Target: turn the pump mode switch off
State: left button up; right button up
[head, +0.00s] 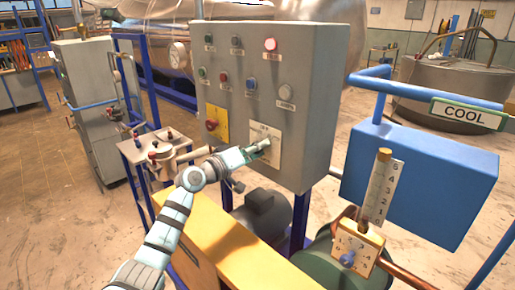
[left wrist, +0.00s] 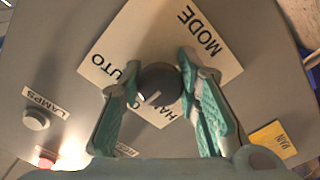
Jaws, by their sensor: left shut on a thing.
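The pump mode switch is a dark round knob (left wrist: 158,84) with a white pointer line, on a pale square plate (left wrist: 150,35) marked MODE, AUTO and a partly hidden word starting HAN. No OFF mark is readable. In the head view the plate (head: 266,130) is on the front of the grey control box (head: 310,110). My left gripper (head: 262,148) reaches it from the lower left and hides most of the knob there. Its two teal fingers (left wrist: 160,88) are shut on the knob from both sides.
A yellow plate with a red knob (head: 212,124) is left of the switch. Several buttons and lamps, including a lit red lamp (head: 270,44), sit above. A blue box (head: 420,180) and a gauge (head: 382,190) stand to the right.

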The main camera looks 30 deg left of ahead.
pick_arm(q)
jog(key=o, duration=1.2)
jog(key=shift+c, duration=0.2)
jog(key=shift+s+a, duration=0.1)
jog(key=v, duration=1.2)
